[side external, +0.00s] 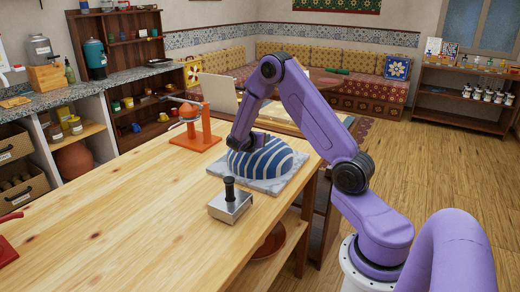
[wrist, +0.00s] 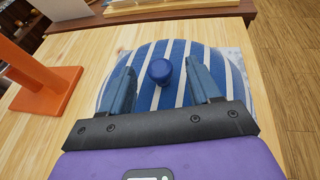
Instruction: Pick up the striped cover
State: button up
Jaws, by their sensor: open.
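The striped cover (side external: 262,158) is a blue and white dome resting on a pale marble slab (side external: 278,187) on the wooden table. In the wrist view the cover (wrist: 175,58) fills the middle, with a round dark blue knob (wrist: 160,71) on top. My gripper (side external: 242,144) is over the cover in the side view. In the wrist view my gripper (wrist: 164,85) is open, with one finger on each side of the knob and a gap to it on both sides. In the side view the knob is hidden by my gripper.
A metal block with a black handle (side external: 230,203) stands on the table in front of the slab. An orange stand (side external: 196,137) is to the left behind the cover; its base (wrist: 50,90) shows in the wrist view. The table's front left area is mostly clear.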

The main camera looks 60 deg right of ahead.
jog(key=x, duration=0.3)
jog(key=shift+d, duration=0.1)
grip_shut()
jog(key=shift+r, duration=0.1)
